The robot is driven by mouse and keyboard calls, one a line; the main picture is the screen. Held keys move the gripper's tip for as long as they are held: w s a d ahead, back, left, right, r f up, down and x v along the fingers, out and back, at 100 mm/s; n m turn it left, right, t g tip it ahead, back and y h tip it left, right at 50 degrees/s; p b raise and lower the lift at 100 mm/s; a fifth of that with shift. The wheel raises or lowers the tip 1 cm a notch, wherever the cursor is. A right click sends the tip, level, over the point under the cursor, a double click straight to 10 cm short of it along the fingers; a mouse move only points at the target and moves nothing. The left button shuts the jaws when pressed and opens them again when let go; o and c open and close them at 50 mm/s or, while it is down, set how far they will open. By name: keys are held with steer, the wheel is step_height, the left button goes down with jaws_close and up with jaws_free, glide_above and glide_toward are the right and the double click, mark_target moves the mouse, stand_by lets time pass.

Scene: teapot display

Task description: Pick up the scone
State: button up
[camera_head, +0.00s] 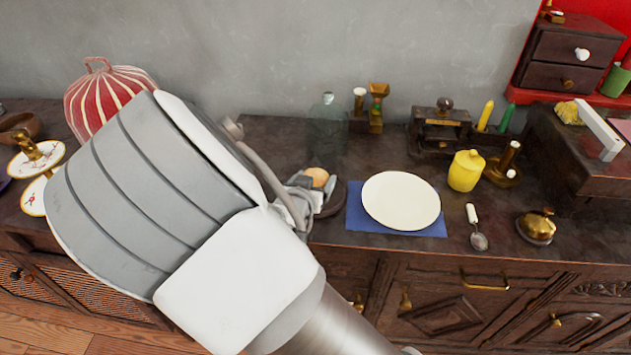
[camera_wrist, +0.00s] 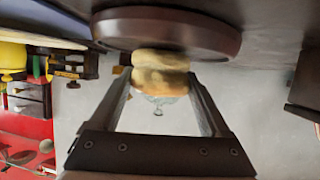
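The scone (camera_wrist: 160,78) is round and golden brown, and sits at a dark round plate (camera_wrist: 235,42) in the wrist view. In the head view the scone (camera_head: 317,177) shows just beyond my wrist, with part of the dark plate (camera_head: 335,199) beside it. My gripper (camera_wrist: 160,75) has its fingers spread wide, one at each side of the scone, with the tips very close to its edges. I cannot tell whether they touch it. My arm hides most of the gripper in the head view.
A white plate (camera_head: 401,201) on a blue napkin (camera_head: 357,220) lies right of the gripper. A glass bottle (camera_head: 327,124) stands behind the scone. A yellow jar (camera_head: 466,171), a spoon (camera_head: 477,230) and a brass bell (camera_head: 537,227) are further right. A red striped teapot (camera_head: 100,95) is at left.

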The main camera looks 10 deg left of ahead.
mark_target(315, 176)
steer(key=c, duration=0.4)
steer(key=shift+c, duration=0.2)
steer(key=shift+r, duration=0.2)
steer(key=shift+r+p, duration=0.4)
steer(key=shift+p, duration=0.25)
step_height(315, 176, up, 4)
steer(key=p, duration=0.3)
steer(key=shift+f+p, duration=0.15)
steer(key=shift+p, duration=0.25)
steer(key=s+d+r+p, duration=0.6)
steer(key=s+d+p, duration=0.1)
steer(key=p, duration=0.5)
steer(key=shift+s+d+r, duration=0.15)
steer(key=shift+s+d, duration=0.2)
steer(key=shift+d, duration=0.45)
